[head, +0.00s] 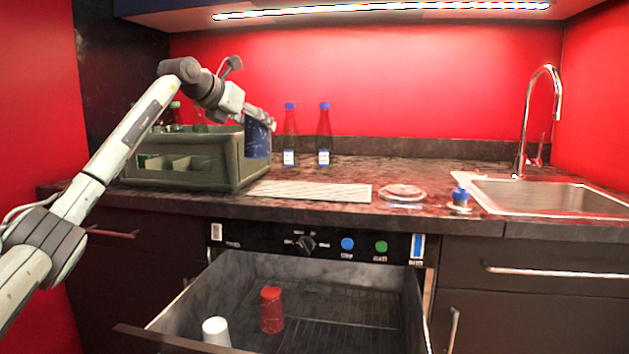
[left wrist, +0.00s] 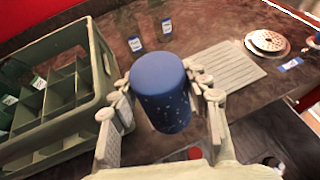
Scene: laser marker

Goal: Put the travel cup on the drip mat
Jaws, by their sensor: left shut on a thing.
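The travel cup, a dark blue speckled cylinder (head: 257,140), is held in my left gripper (head: 262,120). In the left wrist view the blue cup (left wrist: 162,92) sits upright-looking between the two fingers of the gripper (left wrist: 165,95). In the head view it hangs at the right end of the green crate, in front of or beside its wall; its exact gap to the counter cannot be told. The drip mat, a pale ribbed rectangle (head: 312,191), lies on the counter just right of the crate. It also shows in the left wrist view (left wrist: 222,70), bare. My right gripper is not in view.
The green crate (head: 232,165) holds bottles. Two bottles with blue caps (head: 290,140) stand behind the mat.

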